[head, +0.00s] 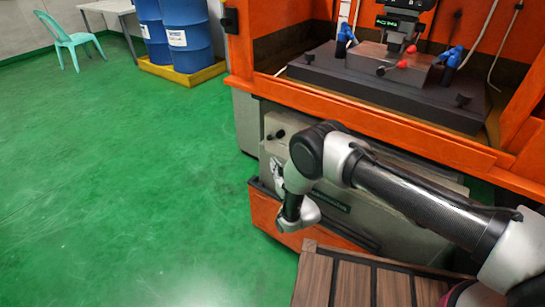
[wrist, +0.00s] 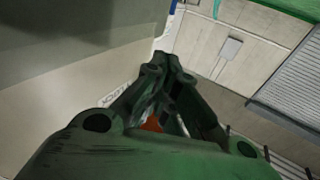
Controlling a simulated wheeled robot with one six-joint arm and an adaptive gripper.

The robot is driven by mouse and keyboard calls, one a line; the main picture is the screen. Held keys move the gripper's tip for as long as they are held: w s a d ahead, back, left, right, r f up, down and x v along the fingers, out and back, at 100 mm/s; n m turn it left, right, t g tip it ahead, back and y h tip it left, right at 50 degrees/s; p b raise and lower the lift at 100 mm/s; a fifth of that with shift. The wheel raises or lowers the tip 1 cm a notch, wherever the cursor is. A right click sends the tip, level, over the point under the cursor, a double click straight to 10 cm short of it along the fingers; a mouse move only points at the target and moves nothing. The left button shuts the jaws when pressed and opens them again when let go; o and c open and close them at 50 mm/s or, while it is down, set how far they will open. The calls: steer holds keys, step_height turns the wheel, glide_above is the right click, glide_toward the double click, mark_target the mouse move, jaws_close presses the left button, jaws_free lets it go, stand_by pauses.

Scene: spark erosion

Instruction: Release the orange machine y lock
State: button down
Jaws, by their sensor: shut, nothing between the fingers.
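The orange machine (head: 400,132) stands at the right in the head view, with a dark work table inside its open front. Two red-tipped handles, an upper one (head: 411,49) and a lower one (head: 402,64), show above that table. Dark knobs (head: 280,133) are on the grey lower front. In the head view my arm reaches down in front of the lower front; the fingertips cannot be made out there.
Blue drums (head: 185,35) stand on a yellow pallet (head: 188,72) at the back left. A slatted wooden platform (head: 365,284) lies at the machine's foot. The green floor (head: 120,200) at left is clear.

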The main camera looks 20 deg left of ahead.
steer(key=s+d+f, duration=0.2)
steer(key=s+f, duration=0.2)
steer(key=f, duration=0.1)
steer(key=shift+f, duration=0.1)
stand_by(0.5)
